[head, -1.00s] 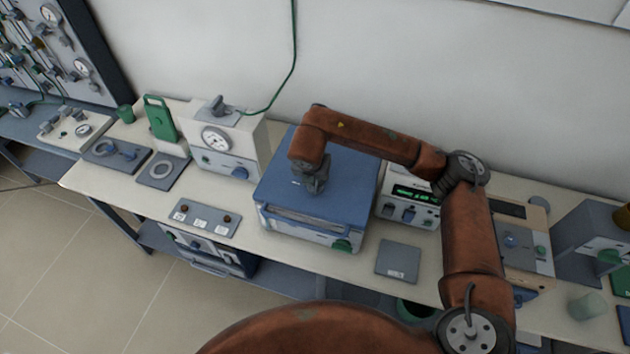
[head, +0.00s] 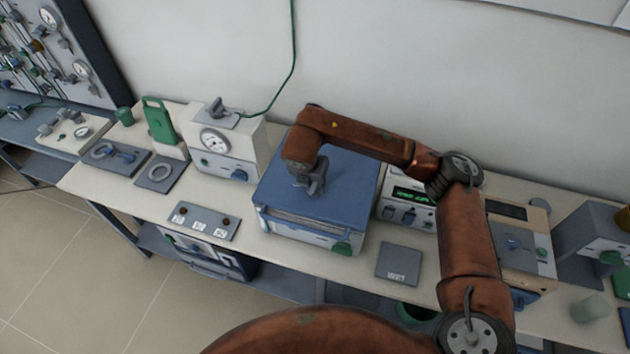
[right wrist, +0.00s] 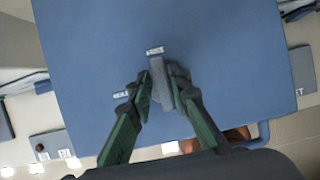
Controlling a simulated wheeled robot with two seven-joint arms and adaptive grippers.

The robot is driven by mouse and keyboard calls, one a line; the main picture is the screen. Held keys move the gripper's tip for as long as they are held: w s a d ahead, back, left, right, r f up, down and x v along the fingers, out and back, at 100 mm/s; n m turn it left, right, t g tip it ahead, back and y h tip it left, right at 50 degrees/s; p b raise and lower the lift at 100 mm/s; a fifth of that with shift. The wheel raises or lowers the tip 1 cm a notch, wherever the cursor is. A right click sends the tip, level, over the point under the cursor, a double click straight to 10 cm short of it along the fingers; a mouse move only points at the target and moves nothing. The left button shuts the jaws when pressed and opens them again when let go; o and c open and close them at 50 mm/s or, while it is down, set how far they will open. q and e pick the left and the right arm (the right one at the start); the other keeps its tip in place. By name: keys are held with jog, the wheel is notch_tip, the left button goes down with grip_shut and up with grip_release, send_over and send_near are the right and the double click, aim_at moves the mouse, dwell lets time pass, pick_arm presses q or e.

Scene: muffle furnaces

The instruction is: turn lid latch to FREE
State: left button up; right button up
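The lid latch (right wrist: 160,84) is a small grey bar on top of a flat blue lid (head: 345,190). In the right wrist view it lies between the two fingers of my right gripper (right wrist: 161,88), which appear closed against its sides. One end of the latch points at the upper small white label (right wrist: 154,50); a second label (right wrist: 121,95) sits to its lower left. The lettering is too blurred to read surely. In the head view my right gripper (head: 312,188) is down at the lid and hides the latch. My left gripper is not in view.
A white gauge unit (head: 222,145) stands left of the blue-lidded box, and a box with a green display (head: 408,200) stands right. A grey three-label panel (head: 205,220) and a grey plate (head: 398,263) lie in front on the bench.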

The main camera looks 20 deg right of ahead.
jog(key=v, duration=1.2)
dwell(0.6)
